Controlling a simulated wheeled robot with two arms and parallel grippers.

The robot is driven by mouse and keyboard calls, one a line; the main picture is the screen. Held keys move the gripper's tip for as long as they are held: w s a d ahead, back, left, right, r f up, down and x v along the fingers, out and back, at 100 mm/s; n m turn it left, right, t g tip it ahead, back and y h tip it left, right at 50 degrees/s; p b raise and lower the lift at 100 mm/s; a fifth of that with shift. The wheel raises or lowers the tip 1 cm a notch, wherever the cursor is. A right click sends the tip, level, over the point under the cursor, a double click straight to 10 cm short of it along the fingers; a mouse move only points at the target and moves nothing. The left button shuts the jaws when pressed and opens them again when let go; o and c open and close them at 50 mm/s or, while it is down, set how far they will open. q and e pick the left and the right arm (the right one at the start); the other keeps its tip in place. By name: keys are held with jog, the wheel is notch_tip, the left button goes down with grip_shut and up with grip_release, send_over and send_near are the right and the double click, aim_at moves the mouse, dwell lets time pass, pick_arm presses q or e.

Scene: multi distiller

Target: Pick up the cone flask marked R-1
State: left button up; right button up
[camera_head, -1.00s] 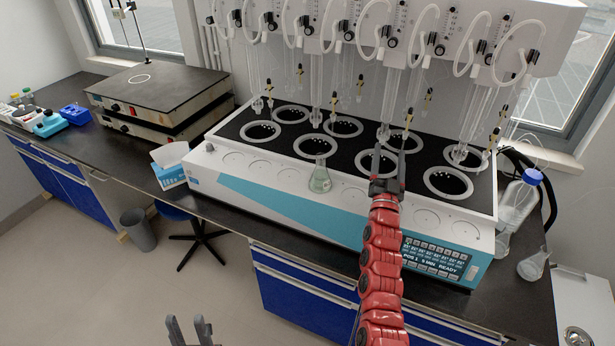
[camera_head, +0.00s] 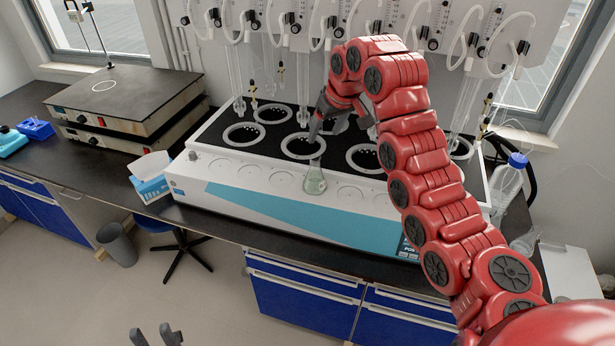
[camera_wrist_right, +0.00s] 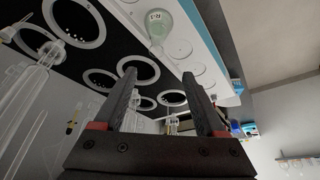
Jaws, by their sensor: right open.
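The cone flask (camera_head: 315,181), clear with pale green liquid, stands upright on the front ledge of the white and teal distiller. In the right wrist view the flask (camera_wrist_right: 158,27) is at the top, with a small label that seems to read R-1. My right gripper (camera_head: 341,125) is above the distiller's black deck, behind and slightly right of the flask. Its fingers (camera_wrist_right: 160,73) are apart with nothing between them, and the flask is beyond the fingertips. My left gripper (camera_head: 153,336) is at the bottom edge of the head view, fingers apart and empty, away from the bench.
The distiller (camera_head: 290,208) has several ringed wells, with glass tubes and hoses hanging above. A blue-capped bottle (camera_head: 508,182) stands at the right end. A hot plate (camera_head: 128,100) is at the left. My right arm hides part of the distiller.

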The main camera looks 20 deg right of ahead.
send_near(313, 165)
notch_tip(313, 165, down, 2)
jog(key=w, duration=0.2)
jog(key=p+x, duration=0.1)
jog(key=x, duration=0.1)
jog(key=p+x, duration=0.2)
jog(key=shift+s+d+f, duration=0.15)
jog(key=shift+f, duration=0.1)
jog(key=p+x, duration=0.1)
jog(key=x, duration=0.1)
jog(key=p+x, duration=0.2)
jog(key=shift+w+d+r, duration=0.15)
jog(key=shift+w+r, duration=0.05)
jog(key=shift+w, duration=0.1)
jog(key=shift+x, duration=0.85)
grip_shut()
